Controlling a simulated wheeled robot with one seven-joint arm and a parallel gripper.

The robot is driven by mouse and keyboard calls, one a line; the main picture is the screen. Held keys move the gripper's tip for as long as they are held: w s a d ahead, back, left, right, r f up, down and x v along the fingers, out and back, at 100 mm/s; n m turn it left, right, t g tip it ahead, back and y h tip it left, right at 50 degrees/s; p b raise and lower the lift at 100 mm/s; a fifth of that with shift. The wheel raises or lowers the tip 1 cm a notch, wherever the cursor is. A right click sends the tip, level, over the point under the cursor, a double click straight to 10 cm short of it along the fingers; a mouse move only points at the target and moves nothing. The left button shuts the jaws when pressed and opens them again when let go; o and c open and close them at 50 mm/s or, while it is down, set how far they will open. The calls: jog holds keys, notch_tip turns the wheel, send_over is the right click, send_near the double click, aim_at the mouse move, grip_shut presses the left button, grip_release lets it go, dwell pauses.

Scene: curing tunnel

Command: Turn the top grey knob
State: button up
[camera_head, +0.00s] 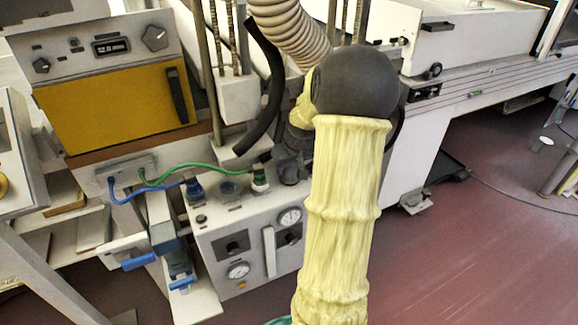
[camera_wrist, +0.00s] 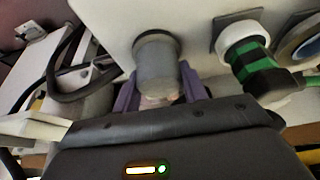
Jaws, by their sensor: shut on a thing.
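The grey knob (camera_wrist: 158,66) is a short, smooth cylinder on a pale panel in the wrist view. My gripper (camera_wrist: 157,90) has its purple fingers on either side of the knob, closed on it. The dark gripper body fills the lower part of that view and hides the fingers' bases. In the head view my yellow-sleeved arm reaches over the pale control box (camera_head: 221,244). There, the dark wrist covers much of the knob's place at the box's upper right, so the grip is not clear.
A green-and-black connector (camera_wrist: 250,62) stands close to the right of the knob, with a green cable. A blue connector (camera_head: 194,190) sits farther left on the box. A ribbed hose (camera_head: 290,30) and a black hose (camera_head: 267,95) hang near my wrist.

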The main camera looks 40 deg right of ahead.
jog(key=shift+m+h, duration=0.3)
jog(key=shift+m, duration=0.7)
jog(key=o, duration=1)
jog(key=shift+w, duration=0.1)
jog(key=shift+c, duration=0.2)
jog(key=shift+s+r+p, duration=0.25)
jog(key=shift+r+p, duration=0.05)
jog(key=shift+r, duration=0.1)
jog(key=p+v, duration=0.2)
jog(key=v, duration=1.4)
jog(key=shift+w+a+r, duration=0.15)
jog(key=shift+a+r, duration=0.05)
jog(key=shift+r, duration=0.1)
